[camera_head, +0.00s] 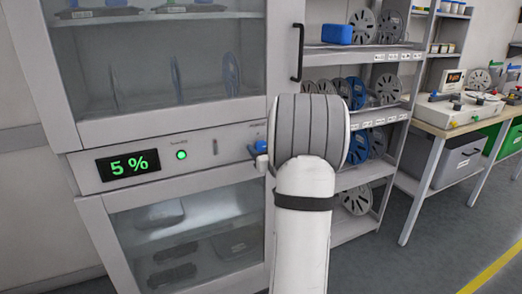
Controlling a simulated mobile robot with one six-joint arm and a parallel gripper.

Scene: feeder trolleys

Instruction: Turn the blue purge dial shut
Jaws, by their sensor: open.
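A blue dial (259,147) sits at the right end of the grey control panel (215,157) on the cabinet front. Only part of the dial shows at the left edge of my arm, and I cannot read its setting. A small pale piece touches its lower right side in the picture; I cannot tell what it is. My arm rises from the bottom centre and covers the area right of the dial.
The panel has a display (128,165) reading 5 % and a lit green lamp (181,155). A glass door with a black handle (297,52) is above; a lower glass window is below. Right are a spool shelf (350,52) and a workbench (458,112). Floor is clear at lower right.

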